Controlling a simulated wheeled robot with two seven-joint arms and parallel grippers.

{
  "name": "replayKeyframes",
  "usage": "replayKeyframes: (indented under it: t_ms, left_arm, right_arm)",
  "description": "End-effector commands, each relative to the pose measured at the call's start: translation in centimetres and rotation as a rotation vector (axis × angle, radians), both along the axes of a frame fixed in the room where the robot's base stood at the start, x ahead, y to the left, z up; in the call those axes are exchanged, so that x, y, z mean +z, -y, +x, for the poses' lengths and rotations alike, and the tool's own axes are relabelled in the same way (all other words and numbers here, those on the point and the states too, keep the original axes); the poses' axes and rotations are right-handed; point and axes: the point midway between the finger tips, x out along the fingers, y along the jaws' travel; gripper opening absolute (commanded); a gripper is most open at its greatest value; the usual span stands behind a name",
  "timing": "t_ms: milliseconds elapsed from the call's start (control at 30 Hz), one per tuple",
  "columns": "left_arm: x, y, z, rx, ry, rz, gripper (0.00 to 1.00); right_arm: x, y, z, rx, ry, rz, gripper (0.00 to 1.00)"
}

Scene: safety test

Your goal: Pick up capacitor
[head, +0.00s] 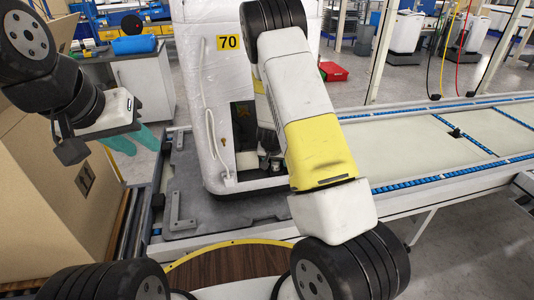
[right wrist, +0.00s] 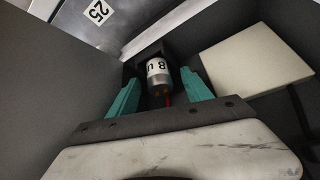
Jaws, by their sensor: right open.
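In the right wrist view, the capacitor (right wrist: 158,68) is a small cylinder with a white lettered band and a brownish end facing the camera. A thin red line shows just below it. My right gripper (right wrist: 160,78) is open, with one teal finger on each side of the capacitor. I cannot tell whether either finger touches it. In the head view, my right arm reaches into the white cabinet (head: 205,100) marked 70, and its gripper is hidden there. My left gripper (head: 133,142) hangs at the left, near the cardboard box (head: 45,200), with its teal fingers partly seen.
Dark walls and a pale block (right wrist: 258,70) crowd close around the right gripper. A red bin (head: 333,71) lies on the floor behind.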

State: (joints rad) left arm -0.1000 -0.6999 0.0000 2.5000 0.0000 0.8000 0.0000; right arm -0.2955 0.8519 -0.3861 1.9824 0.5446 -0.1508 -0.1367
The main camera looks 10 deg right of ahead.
Motion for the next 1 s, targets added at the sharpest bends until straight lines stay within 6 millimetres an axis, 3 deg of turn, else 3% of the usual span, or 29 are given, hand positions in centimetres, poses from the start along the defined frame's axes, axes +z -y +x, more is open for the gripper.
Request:
replayKeyframes:
  t_ms: [67,367,767,1000]
  left_arm:
    - [0.0,0.0,0.0,0.0,0.0,0.0,0.33]
    - [0.0,0.0,0.0,0.0,0.0,0.0,0.33]
    - [0.0,0.0,0.0,0.0,0.0,0.0,0.33]
    - [0.0,0.0,0.0,0.0,0.0,0.0,0.33]
  right_arm:
    - [0.0,0.0,0.0,0.0,0.0,0.0,0.58]
    - [0.0,0.0,0.0,0.0,0.0,0.0,0.0]
    - [0.6,0.0,0.0,-0.001,0.001,0.0,0.0]
    - [3.5,-0.1,0.1,0.001,0.003,0.001,0.0]
